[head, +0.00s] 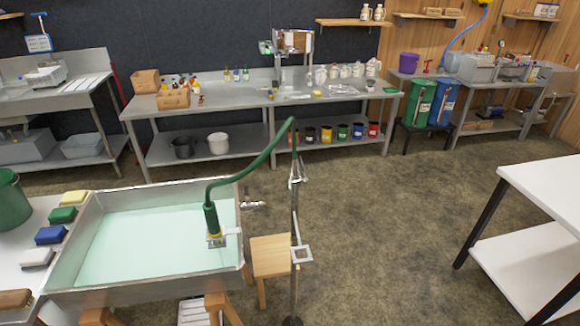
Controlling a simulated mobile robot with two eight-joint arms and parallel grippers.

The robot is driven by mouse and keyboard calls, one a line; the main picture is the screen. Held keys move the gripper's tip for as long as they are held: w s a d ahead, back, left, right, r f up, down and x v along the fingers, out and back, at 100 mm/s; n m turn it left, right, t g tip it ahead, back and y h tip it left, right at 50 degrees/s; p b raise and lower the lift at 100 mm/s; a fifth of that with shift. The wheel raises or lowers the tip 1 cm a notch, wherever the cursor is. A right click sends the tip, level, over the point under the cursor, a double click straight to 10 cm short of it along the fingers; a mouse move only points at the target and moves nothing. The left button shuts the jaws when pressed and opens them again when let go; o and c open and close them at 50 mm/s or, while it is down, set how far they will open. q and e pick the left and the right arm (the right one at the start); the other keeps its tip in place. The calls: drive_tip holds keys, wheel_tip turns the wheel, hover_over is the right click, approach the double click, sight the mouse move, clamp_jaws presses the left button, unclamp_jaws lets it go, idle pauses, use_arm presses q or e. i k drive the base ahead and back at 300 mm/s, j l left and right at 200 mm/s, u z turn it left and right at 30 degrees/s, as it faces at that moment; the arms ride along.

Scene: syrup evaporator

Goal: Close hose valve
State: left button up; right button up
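A green hose (252,164) arches from the top of a thin upright metal stand (295,200) down to a basin. Its lower end, a green nozzle (211,219) with a brassy tip, hangs over the right part of the basin. A small metal bracket (217,238) sits at the nozzle's lower end. A metal spout or tap (253,204) sticks out from the basin's right wall. I cannot make out a separate valve handle on the hose or whether it is open. Neither of my grippers shows in the head view.
The metal basin (241,245) holds pale green liquid. A wooden stool (270,255) stands right of it, beside the stand. Coloured sponges (62,215) lie on the left table. A white table (545,180) is at right. The floor between (400,220) is clear.

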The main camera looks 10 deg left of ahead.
sight(303, 170)
drive_tip(key=l+u, duration=0.35)
drive_tip(key=l, duration=0.15)
drive_tip(key=l+u, duration=0.35)
drive_tip(key=l, duration=0.15)
drive_tip(key=l+u, duration=0.4)
drive_tip(key=l, duration=0.55)
drive_tip(key=i, duration=1.2)
